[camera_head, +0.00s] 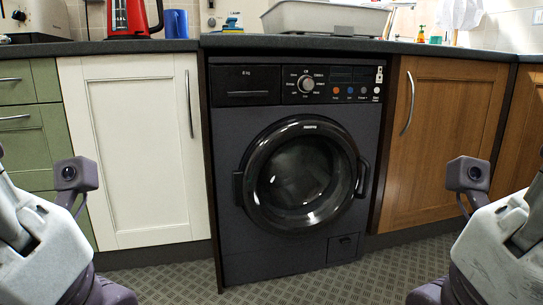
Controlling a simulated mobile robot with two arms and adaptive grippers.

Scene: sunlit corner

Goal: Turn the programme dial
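The programme dial (306,84) is a round light-grey knob on the upper control panel of a dark washing machine (231,180). Printed labels surround the dial. The machine's round glass door (300,176) is shut. My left arm comes in at the lower left and my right arm at the lower right, both well apart from the machine. The fingertips of both grippers are not visible, so whether they are open or shut does not show.
A worktop (180,45) runs above the machine, with a red kettle (128,18) and a grey basin (326,18) on it. A white cupboard (127,150) stands left and a wooden cupboard (447,125) right. The floor (185,282) in front looks clear.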

